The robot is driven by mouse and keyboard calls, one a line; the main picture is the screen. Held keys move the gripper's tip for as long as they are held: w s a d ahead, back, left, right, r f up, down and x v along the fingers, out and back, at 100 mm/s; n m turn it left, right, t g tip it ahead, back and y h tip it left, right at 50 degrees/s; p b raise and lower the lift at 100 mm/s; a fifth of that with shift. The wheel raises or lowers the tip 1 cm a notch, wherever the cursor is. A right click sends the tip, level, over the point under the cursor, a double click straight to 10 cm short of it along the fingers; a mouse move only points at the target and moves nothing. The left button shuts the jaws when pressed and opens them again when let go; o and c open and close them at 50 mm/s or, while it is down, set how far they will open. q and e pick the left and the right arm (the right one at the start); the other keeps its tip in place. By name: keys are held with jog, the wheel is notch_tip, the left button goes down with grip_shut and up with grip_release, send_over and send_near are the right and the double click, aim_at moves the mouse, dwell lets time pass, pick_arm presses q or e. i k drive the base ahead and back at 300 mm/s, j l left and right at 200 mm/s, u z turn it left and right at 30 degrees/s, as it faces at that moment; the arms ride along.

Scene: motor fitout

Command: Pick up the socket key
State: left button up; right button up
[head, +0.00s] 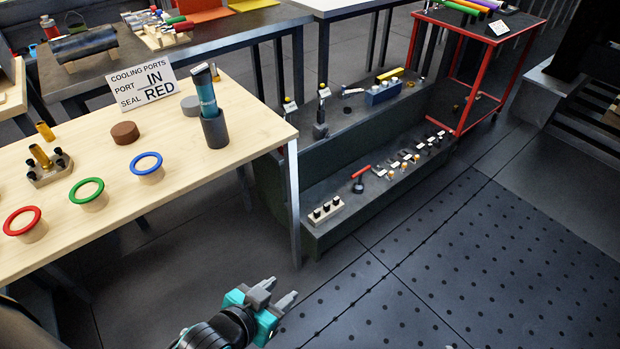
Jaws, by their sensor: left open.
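I cannot tell for sure which thing is the socket key. A tool with a red handle and a dark head (359,184) lies on the lower step of the dark shelf unit (330,232). A dark upright tool (320,124) stands on the upper step beside small labels. A teal tool (206,95) stands in a dark cup (215,130) on the wooden table. My left gripper (284,288) is open and empty, above the floor in front of the shelf unit and apart from all these tools. My right gripper is not in view.
The wooden table (240,122) holds red, green (88,192) and blue rings and a sign (146,84). A blue block (383,93) sits on the upper step. A red-framed trolley (462,125) stands behind at the right. The dotted floor (470,270) at right is clear.

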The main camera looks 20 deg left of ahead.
aim_at(358, 187)
jog(key=u, duration=0.35)
jog(key=i+l+u, duration=0.2)
jog(key=u, duration=0.15)
jog(key=i+l+u, duration=0.2)
jog(key=u, duration=0.2)
jog(key=i+l+u, duration=0.1)
jog(key=i+l, duration=0.25)
jog(key=l, duration=0.25)
jog(key=i+l+u, duration=0.15)
jog(key=l, duration=0.15)
jog(key=i+l, duration=0.2)
jog(key=l, duration=0.15)
jog(key=i+l, duration=0.15)
jog(key=l, duration=0.2)
jog(key=i+l, duration=0.2)
jog(key=l, duration=0.2)
jog(key=i+l+u, duration=0.1)
jog(key=l, duration=0.25)
jog(key=i+l, duration=0.2)
jog(key=l, duration=0.15)
jog(key=i+l, duration=0.2)
jog(key=l, duration=0.2)
